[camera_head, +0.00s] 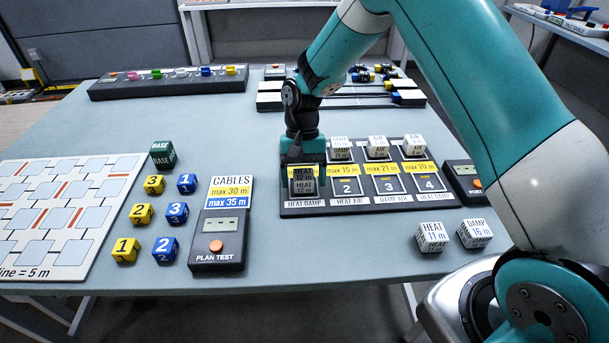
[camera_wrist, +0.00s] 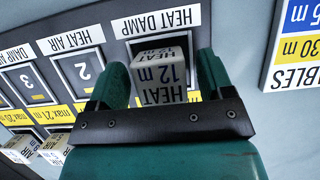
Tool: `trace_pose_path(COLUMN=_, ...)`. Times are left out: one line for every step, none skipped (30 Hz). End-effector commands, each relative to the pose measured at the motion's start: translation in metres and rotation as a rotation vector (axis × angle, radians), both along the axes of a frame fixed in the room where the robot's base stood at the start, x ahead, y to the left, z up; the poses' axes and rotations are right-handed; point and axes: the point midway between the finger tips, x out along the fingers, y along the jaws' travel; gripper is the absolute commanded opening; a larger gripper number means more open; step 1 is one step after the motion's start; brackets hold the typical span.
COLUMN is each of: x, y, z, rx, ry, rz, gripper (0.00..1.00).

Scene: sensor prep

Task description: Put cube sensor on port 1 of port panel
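A grey-white sensor cube marked HEAT 12 m (camera_head: 304,182) sits at port 1, the leftmost port of the black port panel (camera_head: 388,203), above the HEAT DAMP label. In the wrist view the same cube (camera_wrist: 160,78) is between the two green fingers of my gripper (camera_wrist: 160,84), over the dark port frame. My gripper (camera_head: 304,176) is low around the cube.
Three cubes (camera_head: 377,147) stand behind ports 2, 3 and 4, whose frames look empty. Two loose white cubes (camera_head: 431,237) lie in front of the panel. A PLAN TEST box (camera_head: 218,242), numbered cubes (camera_head: 141,214) and a floor-plan board (camera_head: 60,272) are to the left.

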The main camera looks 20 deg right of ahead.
Motion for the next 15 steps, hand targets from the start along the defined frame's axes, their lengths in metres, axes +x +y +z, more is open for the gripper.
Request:
trace_pose_path(x=0.0, y=0.0, z=0.0, rx=0.0, ry=0.0, rz=0.0, gripper=0.74)
trace_pose_path(x=0.0, y=0.0, z=0.0, rx=0.0, ry=0.0, rz=0.0, gripper=0.74)
trace_pose_path(x=0.0, y=0.0, z=0.0, rx=0.0, ry=0.0, rz=0.0, gripper=0.74)
trace_pose_path(x=0.0, y=0.0, z=0.001, rx=0.0, ry=0.0, rz=0.0, gripper=0.74)
trace_pose_path(x=0.0, y=0.0, z=0.001, rx=0.0, ry=0.0, rz=0.0, gripper=0.74)
trace_pose_path(x=0.0, y=0.0, z=0.004, rx=0.0, ry=0.0, rz=0.0, gripper=0.74)
trace_pose_path(x=0.001, y=0.0, z=0.005, rx=0.001, ry=-0.001, rz=0.0, gripper=0.74)
trace_pose_path(x=0.002, y=0.0, z=0.008, rx=0.001, ry=-0.002, rz=-0.001, gripper=0.74)
trace_pose_path(x=0.005, y=-0.001, z=0.013, rx=0.001, ry=-0.003, rz=-0.001, gripper=0.74)
trace_pose_path(x=0.006, y=-0.002, z=0.018, rx=0.001, ry=-0.004, rz=0.0, gripper=0.74)
trace_pose_path(x=0.009, y=-0.002, z=0.023, rx=0.002, ry=-0.005, rz=0.0, gripper=0.74)
trace_pose_path(x=0.012, y=-0.003, z=0.031, rx=0.001, ry=-0.005, rz=0.0, gripper=0.74)
trace_pose_path(x=0.014, y=-0.004, z=0.037, rx=0.001, ry=-0.006, rz=0.0, gripper=0.74)
trace_pose_path(x=0.017, y=-0.005, z=0.044, rx=0.001, ry=-0.006, rz=0.0, gripper=0.74)
trace_pose_path(x=0.02, y=-0.006, z=0.053, rx=0.001, ry=-0.005, rz=0.0, gripper=0.74)
